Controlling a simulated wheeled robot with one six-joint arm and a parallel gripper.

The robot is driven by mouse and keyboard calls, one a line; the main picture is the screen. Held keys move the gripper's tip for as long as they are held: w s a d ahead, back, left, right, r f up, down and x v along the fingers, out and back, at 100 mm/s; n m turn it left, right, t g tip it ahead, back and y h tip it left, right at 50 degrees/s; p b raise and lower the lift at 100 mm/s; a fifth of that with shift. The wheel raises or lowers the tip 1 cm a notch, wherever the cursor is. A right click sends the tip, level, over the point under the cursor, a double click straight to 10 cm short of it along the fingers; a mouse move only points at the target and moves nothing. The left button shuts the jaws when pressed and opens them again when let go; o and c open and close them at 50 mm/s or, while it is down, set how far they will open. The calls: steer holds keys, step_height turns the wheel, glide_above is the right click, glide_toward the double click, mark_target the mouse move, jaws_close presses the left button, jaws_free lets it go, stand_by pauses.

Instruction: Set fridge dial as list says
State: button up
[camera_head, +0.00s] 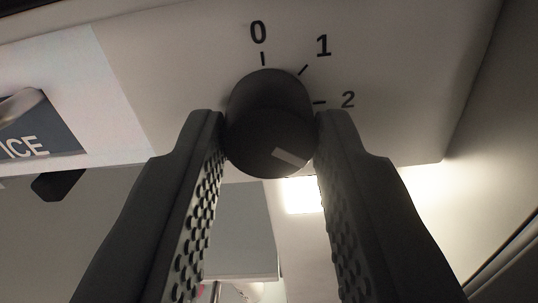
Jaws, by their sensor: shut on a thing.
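The fridge dial (266,105) is a round black knob on a pale panel, in the upper middle of the camera view. The numbers 0, 1 and 2 with short tick marks stand around its top and right side. A light grey pointer mark (290,158) on its face lies at the lower right and slants down to the right, below the tick for 2. Any numbers past 2 are hidden behind the right finger or absent. My gripper (269,122) is shut on the dial, one finger on each side. No list can be read in this view.
A dark label reading "ICE" (25,145) is at the left edge, with a small black part (57,186) below it. A bright lamp (302,195) shines below the panel (410,100). A pale wall (490,190) closes the right side.

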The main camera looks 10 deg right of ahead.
steer(key=shift+m, duration=0.8)
steer(key=o, duration=1)
steer(key=shift+c, duration=0.2)
steer(key=shift+s, duration=0.15)
steer(key=v, duration=1.7)
steer(key=shift+a, duration=0.15)
